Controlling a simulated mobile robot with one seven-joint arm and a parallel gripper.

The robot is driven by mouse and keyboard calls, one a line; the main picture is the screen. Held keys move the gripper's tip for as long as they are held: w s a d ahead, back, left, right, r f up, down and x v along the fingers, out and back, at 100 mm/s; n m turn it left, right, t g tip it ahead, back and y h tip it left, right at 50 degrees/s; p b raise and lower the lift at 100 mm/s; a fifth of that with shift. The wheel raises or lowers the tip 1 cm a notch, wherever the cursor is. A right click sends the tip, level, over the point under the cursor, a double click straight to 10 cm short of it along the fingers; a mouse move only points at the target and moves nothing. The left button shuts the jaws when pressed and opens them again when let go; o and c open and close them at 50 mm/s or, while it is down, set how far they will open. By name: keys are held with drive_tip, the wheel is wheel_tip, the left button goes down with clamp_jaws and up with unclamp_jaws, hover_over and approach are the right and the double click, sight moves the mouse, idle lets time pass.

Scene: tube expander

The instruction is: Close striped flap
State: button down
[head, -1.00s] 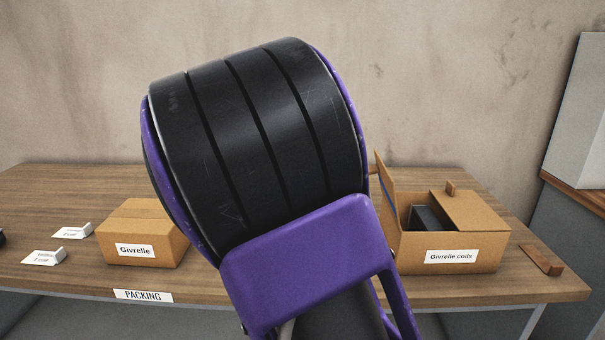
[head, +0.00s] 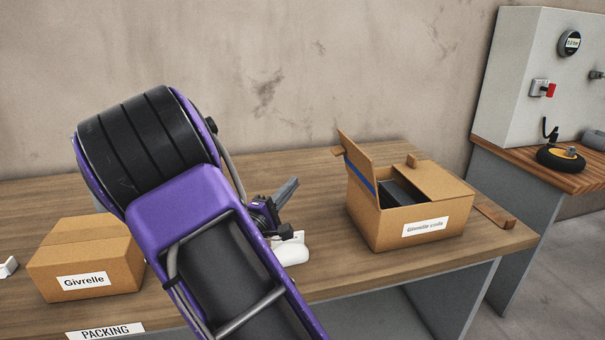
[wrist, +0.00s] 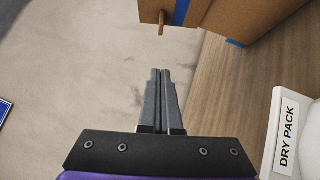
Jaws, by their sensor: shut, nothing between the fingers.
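The striped flap (head: 358,160) is the left flap of the box labelled Givrelle coils (head: 395,226). It stands up, tilted a little outward to the left, with a blue stripe and a small wooden tab. In the wrist view the flap (wrist: 199,12) shows at the top with its stripe and tab. The box's right flap (head: 436,181) lies across the right part of the opening. A dark item (head: 400,193) shows inside. My gripper (head: 292,184) is shut and empty, left of the box and apart from the flap; its fingers also show in the wrist view (wrist: 161,73).
A white dry pack item (head: 292,250) is on the table beside my gripper. A closed Givrelle box (head: 85,262) stands at left. A wooden piece (head: 494,215) lies right of the coils box. A grey machine (head: 515,75) stands on a separate bench at right.

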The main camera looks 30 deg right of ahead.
sight(351, 169)
drive_tip(key=s+d+x, duration=0.1)
drive_tip(key=s+x, duration=0.1)
drive_tip(key=x, duration=1)
drive_tip(key=shift+s+d+r, duration=0.2)
drive_tip(key=shift+r, duration=0.1)
